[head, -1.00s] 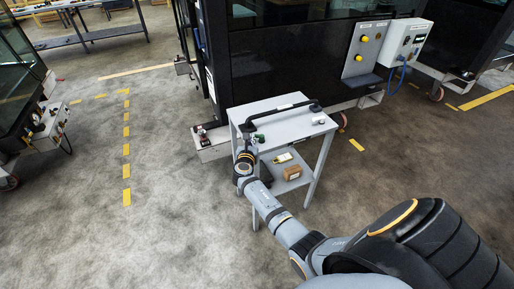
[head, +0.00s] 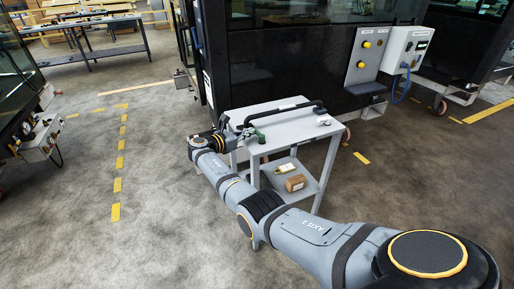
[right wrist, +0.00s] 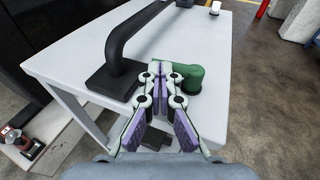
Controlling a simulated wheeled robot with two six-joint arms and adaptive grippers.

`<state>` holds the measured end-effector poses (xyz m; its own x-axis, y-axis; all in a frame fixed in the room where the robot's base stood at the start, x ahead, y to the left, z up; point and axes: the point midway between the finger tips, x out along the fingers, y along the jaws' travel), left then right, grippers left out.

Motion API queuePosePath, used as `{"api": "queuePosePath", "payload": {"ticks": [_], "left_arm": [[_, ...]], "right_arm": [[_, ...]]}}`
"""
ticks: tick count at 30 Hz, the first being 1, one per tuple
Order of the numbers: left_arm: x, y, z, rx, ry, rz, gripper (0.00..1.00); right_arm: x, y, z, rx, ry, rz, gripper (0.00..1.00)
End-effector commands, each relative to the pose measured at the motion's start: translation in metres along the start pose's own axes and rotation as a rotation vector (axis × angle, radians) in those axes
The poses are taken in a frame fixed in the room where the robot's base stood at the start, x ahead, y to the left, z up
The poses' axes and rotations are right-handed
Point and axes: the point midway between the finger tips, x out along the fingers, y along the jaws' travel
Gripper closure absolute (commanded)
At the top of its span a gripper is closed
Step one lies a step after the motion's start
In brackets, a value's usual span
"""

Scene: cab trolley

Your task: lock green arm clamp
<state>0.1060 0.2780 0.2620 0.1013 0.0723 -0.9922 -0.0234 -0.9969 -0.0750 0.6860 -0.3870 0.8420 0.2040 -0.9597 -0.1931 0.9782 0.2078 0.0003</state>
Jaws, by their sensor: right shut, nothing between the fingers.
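The green clamp piece (head: 258,137) sits on the near left part of the grey trolley top (head: 285,126). In the right wrist view the green piece (right wrist: 188,77) is a rounded elbow shape just beyond my fingertips. My right gripper (head: 244,133) reaches in low from the trolley's left side. In the right wrist view my right gripper (right wrist: 163,70) has its fingertips together and empty, overlapping the left end of the green piece. I cannot tell whether they touch it. The fingers hide part of the green piece. My left gripper is not in view.
A black handle bar (right wrist: 140,38) on a square foot rises close to the left of my fingers. The lower shelf holds a brown box (head: 295,183) and a yellowish item (head: 286,168). A black cab stands behind.

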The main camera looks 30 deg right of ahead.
Motion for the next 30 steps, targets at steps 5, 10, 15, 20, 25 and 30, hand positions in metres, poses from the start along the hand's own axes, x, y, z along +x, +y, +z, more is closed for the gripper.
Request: {"api": "queuePosePath", "payload": {"ticks": [5,10,15,20,25,30], "left_arm": [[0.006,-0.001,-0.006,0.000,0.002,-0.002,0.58],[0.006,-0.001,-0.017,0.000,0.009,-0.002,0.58],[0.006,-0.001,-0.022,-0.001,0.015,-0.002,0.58],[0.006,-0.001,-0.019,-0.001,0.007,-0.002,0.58],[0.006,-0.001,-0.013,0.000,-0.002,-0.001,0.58],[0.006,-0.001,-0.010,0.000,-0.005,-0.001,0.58]], "right_arm": [[0.005,0.003,0.001,0.000,-0.002,0.002,1.00],[0.009,0.005,0.002,0.000,-0.001,0.002,1.00],[0.011,0.006,0.003,0.001,-0.001,0.002,1.00],[0.012,0.006,0.003,0.000,-0.001,0.002,1.00],[0.013,0.006,0.003,-0.001,0.000,0.002,1.00],[0.013,0.006,0.003,-0.001,-0.001,0.002,1.00]]}}
